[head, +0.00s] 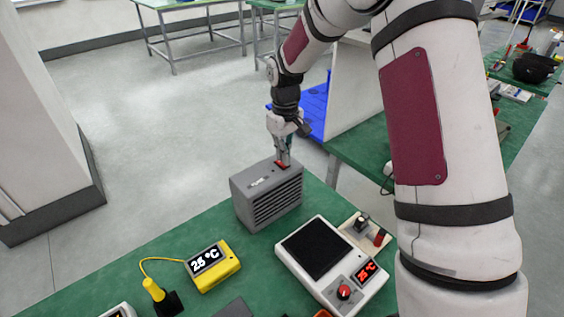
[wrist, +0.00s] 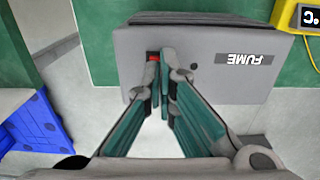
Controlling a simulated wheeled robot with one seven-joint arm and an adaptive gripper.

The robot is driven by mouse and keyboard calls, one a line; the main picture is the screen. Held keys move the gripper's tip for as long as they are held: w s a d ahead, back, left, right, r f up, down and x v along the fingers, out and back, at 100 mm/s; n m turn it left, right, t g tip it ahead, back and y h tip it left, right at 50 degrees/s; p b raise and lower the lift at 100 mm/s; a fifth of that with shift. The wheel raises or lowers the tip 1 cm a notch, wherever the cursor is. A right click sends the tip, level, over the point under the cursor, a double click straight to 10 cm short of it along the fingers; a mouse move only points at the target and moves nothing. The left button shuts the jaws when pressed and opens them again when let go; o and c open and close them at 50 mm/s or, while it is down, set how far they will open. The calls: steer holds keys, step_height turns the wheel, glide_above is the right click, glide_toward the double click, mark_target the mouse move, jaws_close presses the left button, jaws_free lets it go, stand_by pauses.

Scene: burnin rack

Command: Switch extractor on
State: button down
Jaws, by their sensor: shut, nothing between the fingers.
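The extractor is a grey box (head: 267,199) with a slatted front, standing on the green table in the head view. Its top shows a "FUME" label in the wrist view (wrist: 205,62). A red switch (head: 282,163) sits on its top; in the wrist view a bit of the red switch (wrist: 154,56) shows beside the fingertips. My gripper (head: 284,158) is shut and empty, pointing down with its tips at the switch; it also shows in the wrist view (wrist: 160,60). The fingers hide most of the switch, so its position and any contact cannot be told.
A yellow thermometer (head: 212,266) reading 25 °C stands left of a white hotplate (head: 330,262) with a red display and knob. A small board with a knob (head: 362,224) lies behind the hotplate. A blue crate (head: 312,112) is on the floor beyond the table edge.

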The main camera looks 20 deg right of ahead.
steer(key=shift+f, duration=0.7)
stand_by(0.4)
steer(key=shift+r+p, duration=0.6)
steer(key=shift+r, duration=2.9)
steer(key=shift+r, duration=0.1)
steer(key=s+r+m+t, duration=0.2)
steer(key=s+r, duration=1.2)
steer(key=r, duration=0.1)
steer(key=s+r+m+t, duration=0.2)
steer(key=s+t, duration=0.1)
steer(key=s, duration=1.6)
steer(key=shift+r+m, duration=0.3)
steer(key=shift+r, duration=0.05)
